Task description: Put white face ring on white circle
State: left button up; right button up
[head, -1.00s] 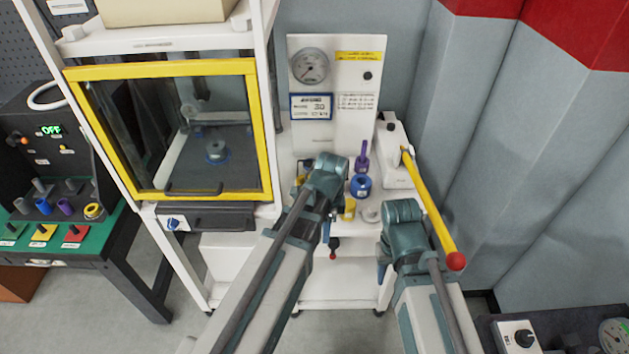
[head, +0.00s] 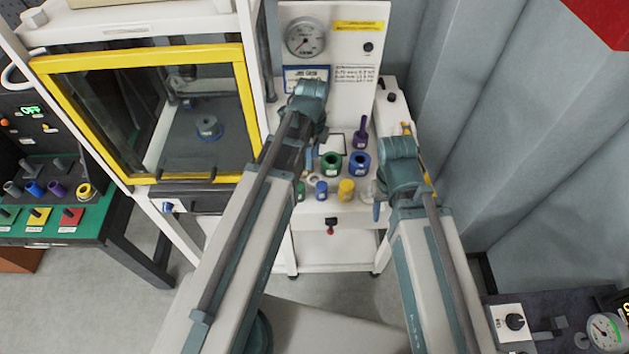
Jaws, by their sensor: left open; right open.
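A pale, whitish round piece (head: 368,190) sits at the right end of the front row on the white bench. It may be the white face ring, but my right gripper partly covers it. I cannot make out a white circle; a white square with a dark edge (head: 335,143) lies behind the rings. My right gripper (head: 378,208) is open and empty, just right of the pale piece. My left gripper (head: 310,155) is open and empty over the left part of the bench, near the back panel. Its wrist hides what lies beneath.
Green (head: 331,162) and blue (head: 359,163) rings, a purple-handled tool (head: 360,133), and small blue (head: 321,189) and yellow (head: 346,190) pieces crowd the bench. A yellow-framed cabinet (head: 150,62) stands left. A gauge panel (head: 332,60) rises behind.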

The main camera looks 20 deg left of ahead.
pick_arm(q)
jog(key=b, duration=0.7)
send_over(312, 183)
notch_tip(312, 183, down, 8)
jog(key=shift+s+d+r, duration=0.15)
jog(key=shift+r, duration=0.1)
notch_tip(312, 183, down, 5)
jog(key=b, duration=0.5)
jog(key=shift+f, duration=0.15)
jog(key=shift+c, duration=0.2)
grip_shut()
